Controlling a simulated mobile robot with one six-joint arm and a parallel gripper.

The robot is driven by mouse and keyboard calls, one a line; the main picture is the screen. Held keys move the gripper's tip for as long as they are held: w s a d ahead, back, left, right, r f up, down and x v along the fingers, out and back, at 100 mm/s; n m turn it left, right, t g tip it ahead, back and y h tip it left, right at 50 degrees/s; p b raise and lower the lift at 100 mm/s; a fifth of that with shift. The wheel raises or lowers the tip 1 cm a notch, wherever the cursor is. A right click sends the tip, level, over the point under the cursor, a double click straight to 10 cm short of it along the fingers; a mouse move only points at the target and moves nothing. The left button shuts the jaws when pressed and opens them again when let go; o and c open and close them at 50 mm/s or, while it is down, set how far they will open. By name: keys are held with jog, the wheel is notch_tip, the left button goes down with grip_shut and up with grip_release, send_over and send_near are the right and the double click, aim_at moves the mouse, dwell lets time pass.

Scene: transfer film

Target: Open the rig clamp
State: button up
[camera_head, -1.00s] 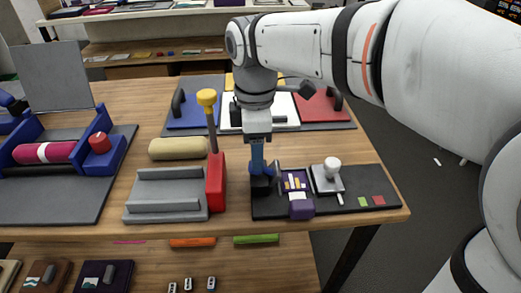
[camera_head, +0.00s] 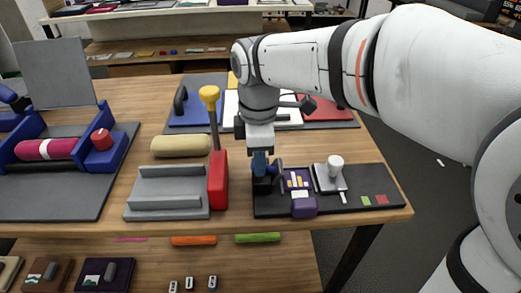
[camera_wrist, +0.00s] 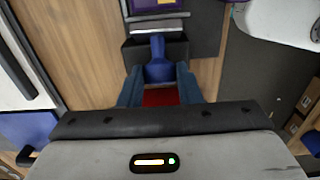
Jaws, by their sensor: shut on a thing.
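The rig clamp shows in the wrist view as a dark block (camera_wrist: 135,48) with a blue lever (camera_wrist: 158,66) sticking out of it. In the head view the clamp stands at the left end of a black board (camera_head: 350,200), largely hidden by my gripper. My gripper (camera_head: 260,172) comes down over it from above. Its blue fingers, in the wrist view my gripper (camera_wrist: 158,92), stand either side of the lever and are shut on it. Part of the hold is hidden, and the lever's exact angle is hard to tell.
A red block (camera_head: 218,183) with a yellow-knobbed lever (camera_head: 210,94) stands close left of my gripper. To the right on the board are a purple box (camera_head: 304,206) and a grey plate with a white knob (camera_head: 335,164). A grey tray (camera_head: 150,187) lies further left.

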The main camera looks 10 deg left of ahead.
jog(key=shift+c, duration=1)
jog(key=shift+s+a+h+p, duration=0.15)
jog(key=shift+a+h+p, duration=0.2)
jog(key=shift+p, duration=0.35)
jog(key=shift+f+h, duration=0.15)
jog(key=shift+h, duration=0.2)
jog(key=o, duration=1)
jog(key=shift+c, duration=0.2)
notch_tip(320, 180, up, 8)
jog(key=p, duration=0.1)
jog(key=shift+a+f, duration=0.15)
jog(key=shift+a, duration=0.3)
